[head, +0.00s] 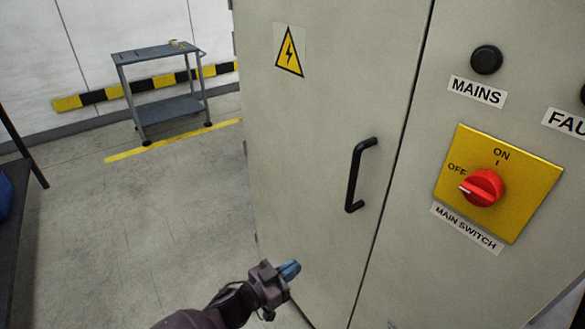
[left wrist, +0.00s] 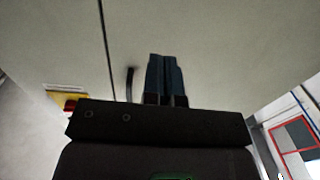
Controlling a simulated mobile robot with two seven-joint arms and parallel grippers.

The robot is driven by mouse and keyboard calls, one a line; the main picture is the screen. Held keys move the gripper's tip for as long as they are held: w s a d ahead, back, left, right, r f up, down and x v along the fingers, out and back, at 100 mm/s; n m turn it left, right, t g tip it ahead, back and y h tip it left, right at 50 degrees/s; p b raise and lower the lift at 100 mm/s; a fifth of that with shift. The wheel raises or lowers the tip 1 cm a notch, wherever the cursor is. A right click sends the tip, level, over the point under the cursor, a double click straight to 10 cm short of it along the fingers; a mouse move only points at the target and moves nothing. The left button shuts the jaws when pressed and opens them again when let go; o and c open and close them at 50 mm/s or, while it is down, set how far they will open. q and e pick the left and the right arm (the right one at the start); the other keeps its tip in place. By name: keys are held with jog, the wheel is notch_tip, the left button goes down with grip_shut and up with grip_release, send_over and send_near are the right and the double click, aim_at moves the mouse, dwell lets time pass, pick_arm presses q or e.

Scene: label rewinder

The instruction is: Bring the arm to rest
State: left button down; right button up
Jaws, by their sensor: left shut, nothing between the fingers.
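My left gripper (head: 289,270) is low in the head view, in front of the lower part of the cabinet door (head: 320,110). Its blue fingers are shut with nothing between them. In the left wrist view the gripper (left wrist: 165,60) points at the pale cabinet panel and seems apart from it. The black door handle (head: 358,175) is above and right of the gripper in the head view. The red main switch knob (head: 483,187) sits on a yellow plate (head: 528,195), its white mark pointing to OFF. My right gripper is not in view.
A grey trolley (head: 158,52) with a small item on top stands at the back wall. A dark bench (head: 15,215) is at the left edge. The floor (head: 130,220) between them is clear. A dark round MAINS lamp (head: 487,60) is above the switch.

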pick_arm(q)
notch_tip(320, 180, up, 5)
jog(key=w+a+t+y, duration=0.2)
jog(key=w+t+y, duration=0.1)
jog(key=y, duration=0.1)
jog(key=s+a+n+t+y, duration=0.1)
jog(key=s+a+n+y, duration=0.25)
jog(key=a, duration=0.35)
jog(key=s+a+f+n+g+y, duration=0.1)
jog(key=s+a+f+n+y, duration=0.2)
jog(key=s+a, duration=0.6)
jog(key=s+a+f+n+g+y+p, duration=0.1)
jog(key=s+a+f+n+g+y, duration=0.1)
jog(key=s+a+f, duration=0.4)
jog(key=s+a+n+y, duration=0.1)
jog(key=s+a, duration=0.3)
jog(key=s, duration=0.6)
jog(key=shift+s+a+f+g+y, duration=0.15)
jog(key=shift+s+g+y, duration=0.15)
jog(key=shift+y, duration=0.25)
